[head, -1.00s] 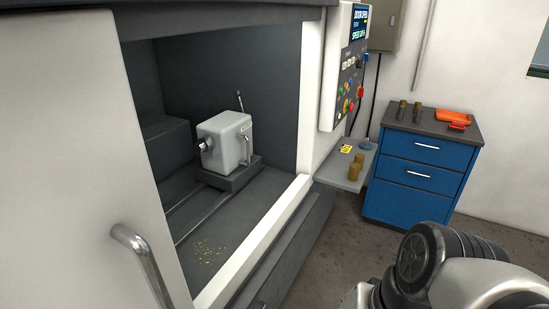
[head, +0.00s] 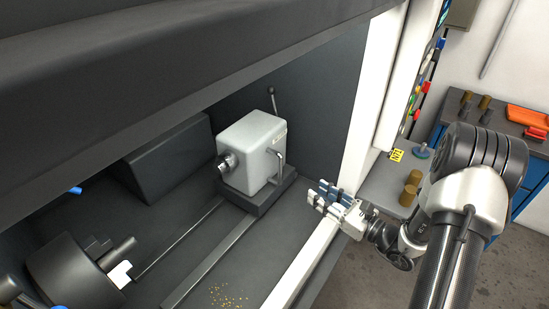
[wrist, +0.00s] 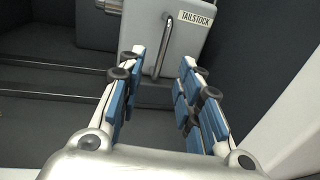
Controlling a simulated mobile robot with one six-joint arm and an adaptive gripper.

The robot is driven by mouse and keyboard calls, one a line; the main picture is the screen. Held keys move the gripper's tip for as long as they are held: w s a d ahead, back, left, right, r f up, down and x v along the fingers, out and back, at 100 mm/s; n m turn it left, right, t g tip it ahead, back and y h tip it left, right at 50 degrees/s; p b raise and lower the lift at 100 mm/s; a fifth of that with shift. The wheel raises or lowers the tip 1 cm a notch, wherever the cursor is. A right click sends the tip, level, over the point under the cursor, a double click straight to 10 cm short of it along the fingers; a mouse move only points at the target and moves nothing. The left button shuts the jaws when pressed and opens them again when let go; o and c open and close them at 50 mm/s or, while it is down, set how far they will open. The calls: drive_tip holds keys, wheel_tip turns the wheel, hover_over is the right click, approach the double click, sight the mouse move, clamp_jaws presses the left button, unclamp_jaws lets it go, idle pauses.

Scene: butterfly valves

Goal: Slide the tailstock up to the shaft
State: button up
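The tailstock (head: 255,145) is a pale grey block on a dark base, standing on the machine's rails with its quill pointing left. A thin lever stands on its top. A metal bar handle (head: 280,170) is on its near face; this handle (wrist: 163,45) and the TAILSTOCK label show in the wrist view. My gripper (head: 328,197) is at the machine's opening, right of the tailstock. In the wrist view my gripper (wrist: 155,85) is open and empty, with the handle ahead between its fingers, apart from them.
Two rails (head: 205,255) run along the bed between chuck and tailstock. Metal chips (head: 228,297) lie on the bed. The white door frame (head: 355,170) edges the opening beside my gripper. A small shelf (head: 380,185) and a blue cabinet (head: 527,198) stand outside at right.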

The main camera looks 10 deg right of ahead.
drive_tip(key=b, duration=0.3)
hover_over(280, 183)
drive_tip(key=shift+w+d+f, duration=0.1)
drive_tip(key=shift+w+f, duration=0.15)
drive_tip(key=shift+w, duration=0.2)
clamp_jaws()
idle(0.5)
